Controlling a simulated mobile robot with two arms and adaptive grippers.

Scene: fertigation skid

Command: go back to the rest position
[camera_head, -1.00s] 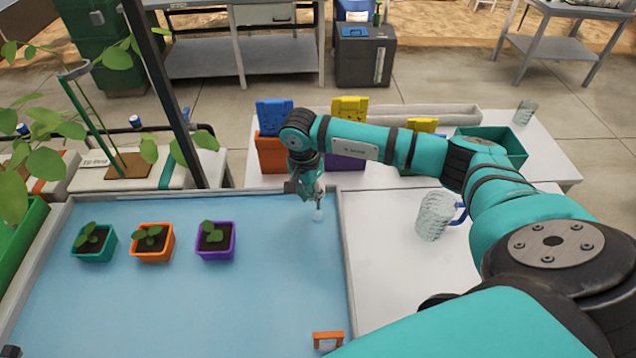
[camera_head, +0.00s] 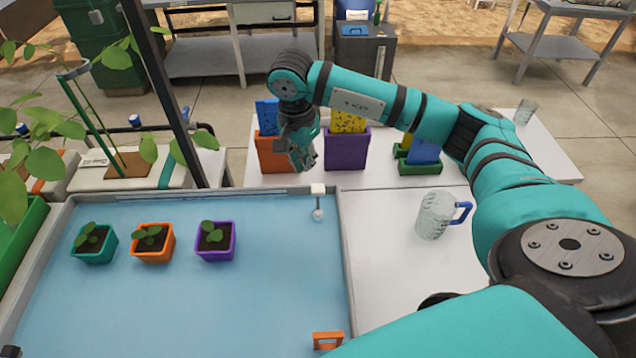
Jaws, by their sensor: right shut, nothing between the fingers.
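My right gripper (camera_head: 304,162) hangs above the back right of the blue tray, near the orange holder (camera_head: 270,152). It is shut and holds nothing. My right arm (camera_head: 380,104) reaches in from the right, teal with black bands, and its wrist is raised over the white table. My left gripper is not in view.
The blue tray (camera_head: 180,310) holds teal (camera_head: 94,251), orange (camera_head: 153,250) and purple (camera_head: 215,248) seedling pots. A small white fitting (camera_head: 318,192) with a ball stands at its back right. A glass jug (camera_head: 434,216), a purple holder (camera_head: 346,152) and a green holder (camera_head: 418,164) stand on the white table (camera_head: 390,280).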

